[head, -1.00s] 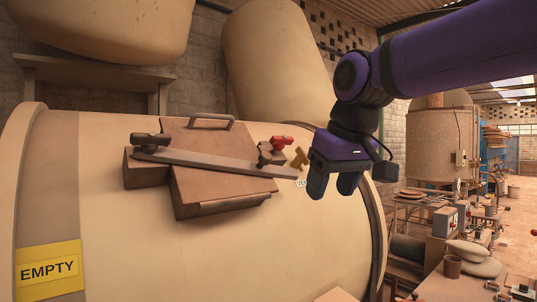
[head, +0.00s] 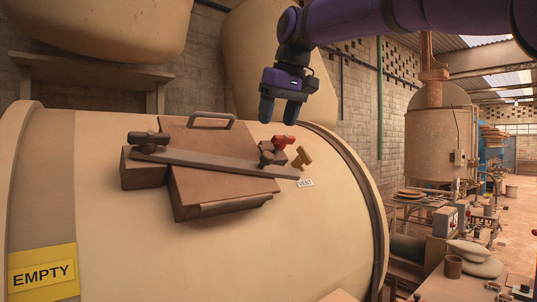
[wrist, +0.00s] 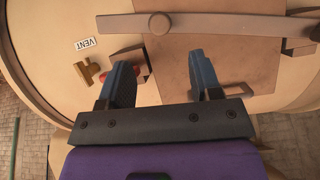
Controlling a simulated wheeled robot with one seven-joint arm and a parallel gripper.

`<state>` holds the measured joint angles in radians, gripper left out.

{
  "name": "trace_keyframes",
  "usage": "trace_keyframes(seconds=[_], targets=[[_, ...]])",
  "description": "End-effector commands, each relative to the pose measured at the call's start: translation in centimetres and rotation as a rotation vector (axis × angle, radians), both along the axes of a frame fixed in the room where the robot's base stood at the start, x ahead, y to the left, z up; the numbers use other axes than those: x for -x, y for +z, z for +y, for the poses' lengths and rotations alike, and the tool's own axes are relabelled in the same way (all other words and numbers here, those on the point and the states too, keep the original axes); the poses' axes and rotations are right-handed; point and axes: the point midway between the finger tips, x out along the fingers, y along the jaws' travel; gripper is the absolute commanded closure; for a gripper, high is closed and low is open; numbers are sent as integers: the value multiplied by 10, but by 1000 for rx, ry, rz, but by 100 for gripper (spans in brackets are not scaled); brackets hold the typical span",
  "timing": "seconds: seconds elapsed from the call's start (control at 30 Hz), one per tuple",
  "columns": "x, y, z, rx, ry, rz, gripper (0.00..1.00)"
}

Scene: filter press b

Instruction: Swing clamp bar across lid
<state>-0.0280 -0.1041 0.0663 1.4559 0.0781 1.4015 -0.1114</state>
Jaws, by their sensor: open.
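The clamp bar (head: 215,162), a long flat grey strip, lies diagonally across the brown lid (head: 225,186). Its left end is at a dark knob (head: 148,139) and its right end reaches past the lid, near the VENT label. In the wrist view the bar (wrist: 225,27) runs across the top, over the lid (wrist: 240,62). My gripper (head: 279,110) is open and empty. It is above and behind the bar's right part, near the red-handled valve (head: 281,142). The wrist view shows the fingers (wrist: 160,68) apart, with the bar beyond their tips.
The lid's handle (head: 211,116) rises at its back edge. A brass T-shaped fitting (head: 302,158) stands beside the red valve, near the VENT label (head: 305,183). All sit on a cream tank (head: 120,250) with a yellow EMPTY sign (head: 42,272). Another tank (head: 240,60) stands behind.

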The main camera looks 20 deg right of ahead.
Motion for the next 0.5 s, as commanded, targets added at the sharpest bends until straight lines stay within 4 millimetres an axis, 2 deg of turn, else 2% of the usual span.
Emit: trace_keyframes(seconds=[0.3, 0.5], targets=[[-20, -53, 6, 1, 0, 3, 42], [-30, -76, 9, 1, 0, 1, 42]])
